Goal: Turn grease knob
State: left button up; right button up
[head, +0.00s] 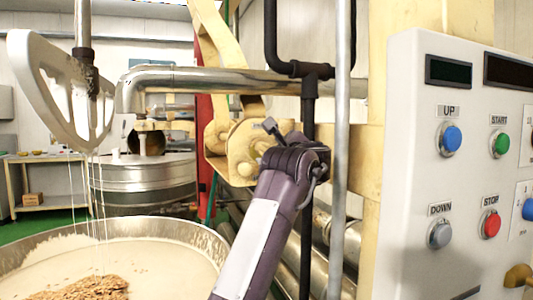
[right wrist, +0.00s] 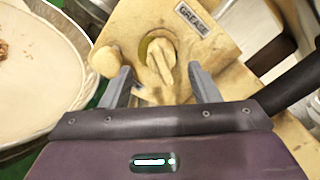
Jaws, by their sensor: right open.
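The grease knob (right wrist: 161,62) is a cream-coloured handle on a round boss, under a plate marked GREASE (right wrist: 193,19) in the right wrist view. My right gripper (right wrist: 160,72) is open, one finger on each side of the knob's lower part. I see no contact, and the depth between fingertips and knob is hard to tell. In the head view my right gripper (head: 271,128) is at the cream-yellow knob housing (head: 240,150); the knob itself cannot be made out clearly there. My left gripper is not in view.
A large kettle (head: 205,240) with pale mix and nuts stands at lower left, with a white paddle (head: 62,92) above it. A control panel (head: 405,150) with buttons fills the right. A vertical grey pipe (head: 341,130) stands close right of my right arm.

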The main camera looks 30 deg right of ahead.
jog(key=shift+s+a, duration=0.15)
jog(key=shift+s, duration=0.55)
